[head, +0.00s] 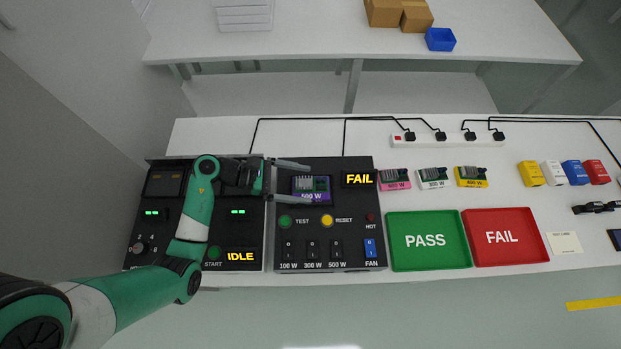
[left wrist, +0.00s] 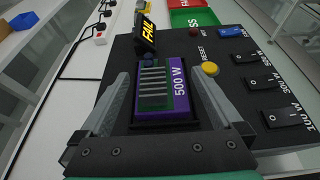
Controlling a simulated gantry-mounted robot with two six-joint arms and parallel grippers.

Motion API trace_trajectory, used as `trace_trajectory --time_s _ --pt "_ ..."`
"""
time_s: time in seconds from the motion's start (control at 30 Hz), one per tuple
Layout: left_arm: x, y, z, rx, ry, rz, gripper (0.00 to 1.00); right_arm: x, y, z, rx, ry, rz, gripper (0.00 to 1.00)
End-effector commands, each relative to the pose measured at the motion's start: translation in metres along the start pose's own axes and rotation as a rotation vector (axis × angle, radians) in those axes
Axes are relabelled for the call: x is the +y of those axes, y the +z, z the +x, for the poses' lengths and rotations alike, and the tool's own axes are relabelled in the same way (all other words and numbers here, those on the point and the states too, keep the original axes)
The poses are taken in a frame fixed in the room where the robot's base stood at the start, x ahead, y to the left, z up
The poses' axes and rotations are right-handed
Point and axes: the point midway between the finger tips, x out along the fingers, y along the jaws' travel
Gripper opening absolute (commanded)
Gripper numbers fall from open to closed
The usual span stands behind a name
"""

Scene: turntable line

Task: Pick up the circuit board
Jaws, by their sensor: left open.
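A purple circuit board (head: 312,190) marked 500 W, with a green part and grey fins, sits in the recess of the black test station (head: 302,223). It also shows in the left wrist view (left wrist: 181,95), lying between the fingers. My left gripper (head: 308,182) reaches in from the left and is open, one finger on each side of the board. In the left wrist view my left gripper (left wrist: 162,76) has both fingers apart, with no clear grip on the board. Pink (head: 395,180), white (head: 432,179) and yellow (head: 471,178) boards lie to the right. My right gripper is out of view.
The station's display (head: 359,179) reads FAIL. A green PASS tray (head: 428,262) and a red FAIL tray (head: 506,258) stand to its right. A station on the left (head: 235,247) shows IDLE. A power strip (head: 455,141) and black cables run behind.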

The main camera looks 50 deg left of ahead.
Motion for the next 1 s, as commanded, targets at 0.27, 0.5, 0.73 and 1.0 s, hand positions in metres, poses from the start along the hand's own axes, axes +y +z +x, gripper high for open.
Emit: trace_trajectory --time_s 0.27,0.5,0.73,1.0 --pt "-0.001 0.0 0.016 0.001 -0.003 0.002 1.0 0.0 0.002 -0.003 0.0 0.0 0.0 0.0" --pt "0.0 0.002 0.055 0.001 -0.002 0.001 1.0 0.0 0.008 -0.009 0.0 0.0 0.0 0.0" --pt "0.0 0.004 0.059 0.001 0.0 0.0 1.0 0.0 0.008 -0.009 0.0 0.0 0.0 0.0" --pt "0.0 0.004 0.059 0.001 0.0 0.001 0.59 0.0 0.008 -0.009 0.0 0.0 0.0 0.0"
